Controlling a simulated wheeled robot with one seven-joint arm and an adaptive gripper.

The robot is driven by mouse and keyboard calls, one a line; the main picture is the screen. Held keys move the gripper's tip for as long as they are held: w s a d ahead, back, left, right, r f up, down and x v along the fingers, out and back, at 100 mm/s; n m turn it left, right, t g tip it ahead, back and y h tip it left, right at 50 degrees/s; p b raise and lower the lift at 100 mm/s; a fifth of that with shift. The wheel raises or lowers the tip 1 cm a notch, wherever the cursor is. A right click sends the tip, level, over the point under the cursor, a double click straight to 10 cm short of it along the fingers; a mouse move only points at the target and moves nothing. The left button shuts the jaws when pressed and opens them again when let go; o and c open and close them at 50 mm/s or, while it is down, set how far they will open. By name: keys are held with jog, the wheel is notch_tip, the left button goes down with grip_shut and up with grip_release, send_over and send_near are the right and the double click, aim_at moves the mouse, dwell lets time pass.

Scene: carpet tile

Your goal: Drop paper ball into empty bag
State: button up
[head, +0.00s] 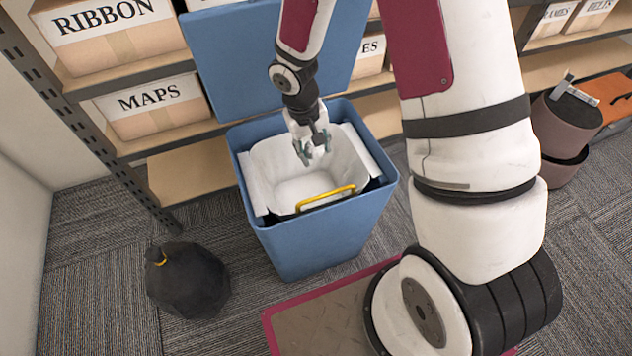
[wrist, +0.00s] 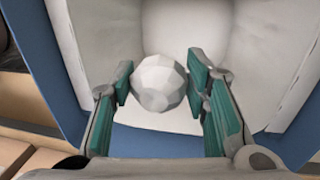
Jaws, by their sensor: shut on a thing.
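The paper ball (wrist: 159,83) is white and faceted. In the wrist view it sits between the two green finger pads of my gripper (wrist: 160,85), which is shut on it. In the head view my gripper (head: 313,148) is over the opening of the blue bin, and I cannot make out the ball there. The white bag (head: 300,187) lines the inside of the bin, its edges folded over the rim. It looks empty. Its pale inside also shows behind the ball in the wrist view (wrist: 262,40).
The blue bin (head: 315,243) has its lid (head: 240,55) raised behind it. A yellow handle (head: 325,197) crosses the front of the bag. A tied black bag (head: 188,283) stands on the carpet at left. Shelves with labelled boxes (head: 152,103) are behind.

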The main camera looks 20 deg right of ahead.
jog(key=o, duration=0.8)
jog(key=shift+o, duration=0.2)
notch_tip(320, 180, up, 12)
jog(key=a, duration=0.2)
dwell(0.4)
